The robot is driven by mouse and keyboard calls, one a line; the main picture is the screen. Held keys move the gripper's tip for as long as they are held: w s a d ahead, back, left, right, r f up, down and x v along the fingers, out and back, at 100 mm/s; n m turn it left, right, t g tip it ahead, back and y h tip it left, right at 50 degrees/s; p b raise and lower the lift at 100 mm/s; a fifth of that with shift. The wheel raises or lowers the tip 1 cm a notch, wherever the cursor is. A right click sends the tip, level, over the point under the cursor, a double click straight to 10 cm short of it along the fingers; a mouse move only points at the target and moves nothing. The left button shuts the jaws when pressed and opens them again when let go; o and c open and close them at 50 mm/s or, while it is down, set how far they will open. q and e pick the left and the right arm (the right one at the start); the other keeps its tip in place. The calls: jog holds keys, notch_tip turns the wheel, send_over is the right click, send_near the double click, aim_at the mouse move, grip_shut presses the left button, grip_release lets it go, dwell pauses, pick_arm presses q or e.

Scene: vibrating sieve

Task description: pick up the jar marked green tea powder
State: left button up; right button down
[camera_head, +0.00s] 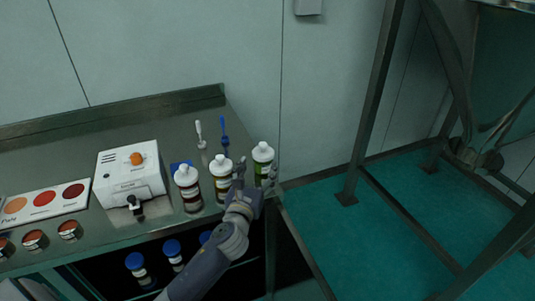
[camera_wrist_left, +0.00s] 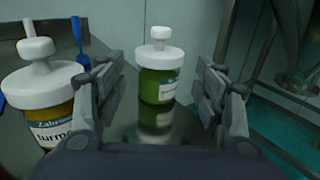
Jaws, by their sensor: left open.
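The green jar (camera_head: 262,168) with a white knobbed lid stands upright at the right end of the metal table. It also shows in the left wrist view (camera_wrist_left: 158,86), centred between the fingers; its label is too small to read in full. My left gripper (camera_head: 256,180) is open, with its fingers spread around the near side of the jar and apart from it in the wrist view (camera_wrist_left: 160,98). The gripper hides part of the jar in the head view. My right gripper is not in view.
A turmeric jar (camera_wrist_left: 50,100) stands close left of my left gripper, and a dark red jar (camera_head: 188,190) stands further left. A white box (camera_head: 130,175) and colour card (camera_head: 45,200) lie beyond. Blue-capped bottles (camera_head: 135,262) stand below. The table's right edge is close.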

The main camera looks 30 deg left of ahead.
aim_at(266, 149)
pick_arm(q)
jog(key=x, duration=0.5)
jog(key=shift+w+r, duration=0.15)
jog(key=shift+w, duration=0.15)
jog(key=shift+f+x, duration=0.25)
jog(key=shift+x, duration=1.2)
jog(key=shift+f+x, duration=0.2)
jog(key=shift+x, duration=1.25)
jog(key=shift+a, duration=0.15)
jog(key=shift+s, duration=0.1)
grip_shut()
